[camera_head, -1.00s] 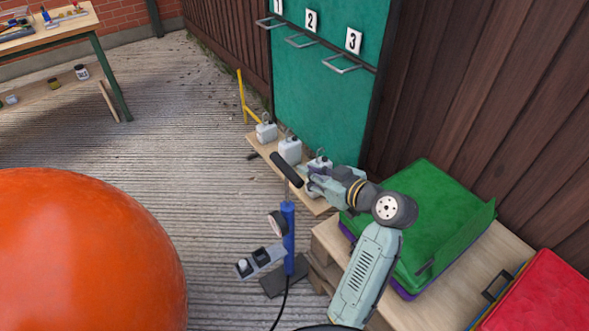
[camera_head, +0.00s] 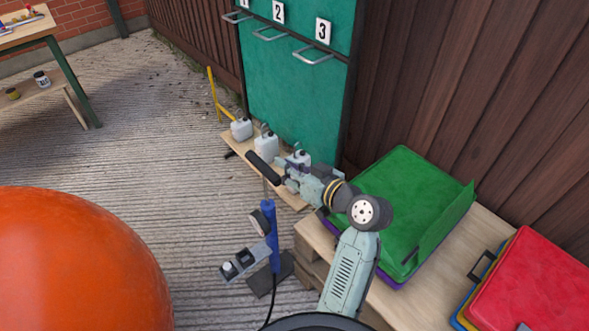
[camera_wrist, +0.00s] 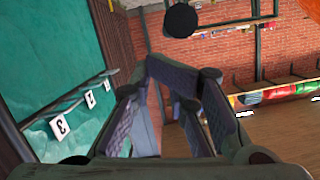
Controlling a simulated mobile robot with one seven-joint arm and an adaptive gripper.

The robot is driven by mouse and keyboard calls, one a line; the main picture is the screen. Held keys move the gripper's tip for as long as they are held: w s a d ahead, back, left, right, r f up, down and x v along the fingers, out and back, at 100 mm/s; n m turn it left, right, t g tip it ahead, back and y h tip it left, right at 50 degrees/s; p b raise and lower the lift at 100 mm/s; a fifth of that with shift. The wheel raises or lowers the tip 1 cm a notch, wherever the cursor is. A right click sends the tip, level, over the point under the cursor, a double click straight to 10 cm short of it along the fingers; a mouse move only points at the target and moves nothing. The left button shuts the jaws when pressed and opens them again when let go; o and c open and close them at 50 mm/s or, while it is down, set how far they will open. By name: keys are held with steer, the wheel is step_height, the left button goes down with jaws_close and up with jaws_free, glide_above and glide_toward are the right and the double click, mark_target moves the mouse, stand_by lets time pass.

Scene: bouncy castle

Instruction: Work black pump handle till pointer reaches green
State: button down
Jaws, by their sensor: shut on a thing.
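The hand pump (camera_head: 268,235) has a blue barrel and stands upright on a dark base. Its black handle (camera_head: 262,166) sits above the barrel on a short length of visible rod. My gripper (camera_head: 284,178) is shut on the right end of the black handle. In the wrist view, my fingers (camera_wrist: 180,85) fill the middle, and a round black end (camera_wrist: 181,19), probably the handle's, shows above them. A round gauge (camera_head: 259,222) sits on the pump's left side. Its face is nearly edge-on, so the pointer and green zone cannot be read.
A large orange ball (camera_head: 75,260) fills the lower left. A low plank with white jugs (camera_head: 265,146) lies behind the pump, before a green board (camera_head: 295,95). A wooden bench (camera_head: 425,305) with a green case (camera_head: 405,205) and red case (camera_head: 535,285) stands right.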

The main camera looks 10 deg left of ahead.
mark_target(272, 173)
steer(key=shift+w+a+f+p, duration=0.25)
steer(key=shift+w+a+f, duration=0.15)
steer(key=shift+a+f, duration=0.45)
steer(key=shift+w+a+f+p, duration=0.25)
steer(key=shift+w+a+f, duration=0.1)
steer(key=shift+a+f, duration=0.5)
steer(key=shift+w+a+f+p, duration=0.25)
steer(key=shift+w+a+f, duration=0.15)
steer(key=shift+a+f, duration=0.45)
steer(key=shift+d+f, duration=0.1)
steer(key=shift+f, duration=0.15)
